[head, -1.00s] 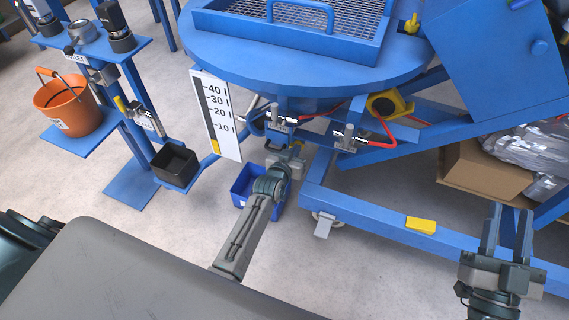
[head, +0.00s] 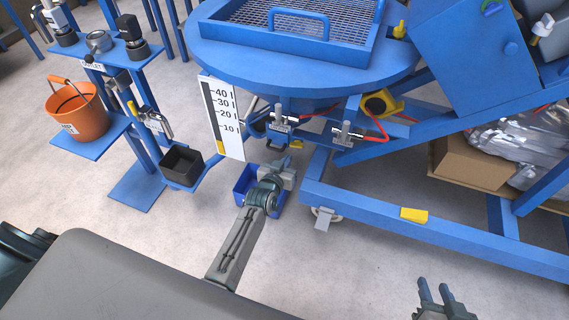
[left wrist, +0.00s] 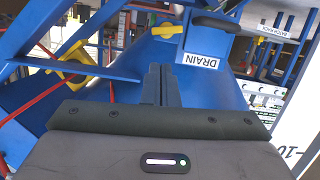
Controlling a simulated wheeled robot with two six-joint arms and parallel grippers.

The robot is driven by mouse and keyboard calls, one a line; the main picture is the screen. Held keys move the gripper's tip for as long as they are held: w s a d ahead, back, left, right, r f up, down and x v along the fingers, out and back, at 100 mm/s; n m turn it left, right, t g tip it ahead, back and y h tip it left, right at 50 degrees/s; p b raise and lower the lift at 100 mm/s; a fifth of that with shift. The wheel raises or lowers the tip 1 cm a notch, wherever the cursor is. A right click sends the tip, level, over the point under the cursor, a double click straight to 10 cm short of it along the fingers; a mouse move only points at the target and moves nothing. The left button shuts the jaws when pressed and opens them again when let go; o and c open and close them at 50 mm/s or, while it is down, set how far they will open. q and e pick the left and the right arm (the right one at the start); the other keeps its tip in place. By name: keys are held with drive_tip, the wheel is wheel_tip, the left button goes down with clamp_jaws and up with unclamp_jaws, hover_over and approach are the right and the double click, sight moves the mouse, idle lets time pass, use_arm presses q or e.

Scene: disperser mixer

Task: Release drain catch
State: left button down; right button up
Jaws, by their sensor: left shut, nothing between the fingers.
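My left gripper (head: 284,161) is under the round blue vessel (head: 300,62), above a blue bin (head: 243,181) on the floor. In the left wrist view its dark fingers (left wrist: 161,84) are together and empty. Beyond them, a white DRAIN label (left wrist: 200,62) sits on a blue part, with a black handle (left wrist: 215,23) above it and a yellow lever (left wrist: 167,31) to its left. I cannot tell which part is the drain catch. The fingertips appear apart from the label and both handles. My right gripper (head: 437,292) is open and empty at the bottom right.
Valves (head: 281,121) with red hoses hang below the vessel, beside a level scale (head: 222,117). A blue frame beam (head: 450,238) carries a yellow block (head: 413,215). An orange bucket (head: 78,112) and a black box (head: 182,165) stand left. Open floor lies in front.

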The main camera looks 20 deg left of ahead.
drive_tip(key=shift+s+f+g, duration=0.3)
drive_tip(key=shift+s+f, duration=0.05)
drive_tip(key=shift+s, duration=0.15)
